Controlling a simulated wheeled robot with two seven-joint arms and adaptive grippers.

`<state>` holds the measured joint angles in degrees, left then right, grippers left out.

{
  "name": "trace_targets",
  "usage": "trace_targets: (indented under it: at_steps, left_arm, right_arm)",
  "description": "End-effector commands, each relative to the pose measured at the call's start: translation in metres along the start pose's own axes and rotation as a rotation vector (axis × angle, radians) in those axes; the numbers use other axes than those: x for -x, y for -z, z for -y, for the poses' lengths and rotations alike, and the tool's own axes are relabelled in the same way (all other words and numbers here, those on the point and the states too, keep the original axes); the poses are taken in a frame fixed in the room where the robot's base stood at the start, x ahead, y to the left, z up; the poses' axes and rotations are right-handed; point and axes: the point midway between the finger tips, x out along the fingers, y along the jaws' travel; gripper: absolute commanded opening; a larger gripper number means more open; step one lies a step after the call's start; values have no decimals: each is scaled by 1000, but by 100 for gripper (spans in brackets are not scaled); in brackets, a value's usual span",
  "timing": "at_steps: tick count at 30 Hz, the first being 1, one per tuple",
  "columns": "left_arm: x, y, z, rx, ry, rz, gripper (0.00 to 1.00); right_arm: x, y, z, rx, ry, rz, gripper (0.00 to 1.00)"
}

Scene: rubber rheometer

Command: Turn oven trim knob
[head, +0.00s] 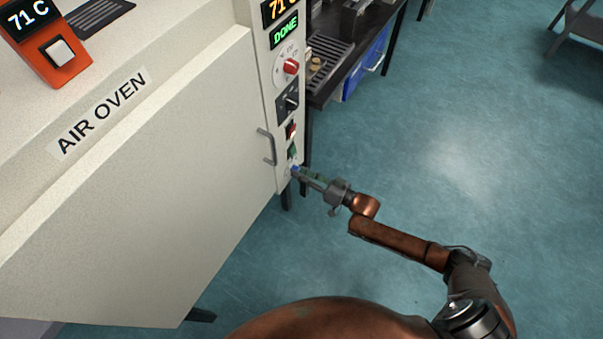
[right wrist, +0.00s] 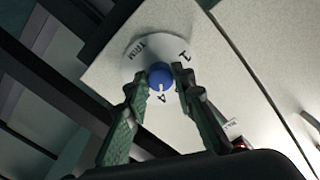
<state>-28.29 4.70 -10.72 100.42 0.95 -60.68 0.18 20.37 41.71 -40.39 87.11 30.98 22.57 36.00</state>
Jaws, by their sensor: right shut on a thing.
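The oven trim knob is a small blue knob (right wrist: 160,77) with a pale pointer line. It sits on a white round dial (right wrist: 140,52) marked TRIM with numerals, low on the oven's control strip. My right gripper (right wrist: 159,84) has its two green fingers on either side of the knob and is shut on it. In the head view the right gripper (head: 301,172) reaches the bottom of the control strip from the right, and only a bit of blue knob (head: 295,169) shows. The pointer is directed towards the 4 side of the dial. My left gripper is not in view.
The large air oven (head: 150,190) fills the left, with a door handle (head: 267,147) beside the strip. Above the trim knob are a red knob (head: 291,66), a black switch (head: 291,101) and a green DONE display (head: 284,30). Open floor (head: 460,150) lies to the right.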

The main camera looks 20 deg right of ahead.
Motion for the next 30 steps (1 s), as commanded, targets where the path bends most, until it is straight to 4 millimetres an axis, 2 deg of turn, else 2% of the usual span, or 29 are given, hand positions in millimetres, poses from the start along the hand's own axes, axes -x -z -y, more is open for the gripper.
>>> trace_targets:
  at_steps: [13,14,15,21,30]
  left_arm:
    - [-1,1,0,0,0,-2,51]
    - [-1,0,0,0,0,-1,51]
    - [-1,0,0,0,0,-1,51]
    - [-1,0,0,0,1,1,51]
    - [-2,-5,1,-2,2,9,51]
  right_arm:
    - [2,-2,-1,-11,-3,4,0]
    - [2,-2,-1,-11,-3,4,25]
    - [2,-2,-1,-11,-3,4,28]
    - [0,-2,0,-10,-1,3,41]
    - [2,-1,0,-9,0,2,41]
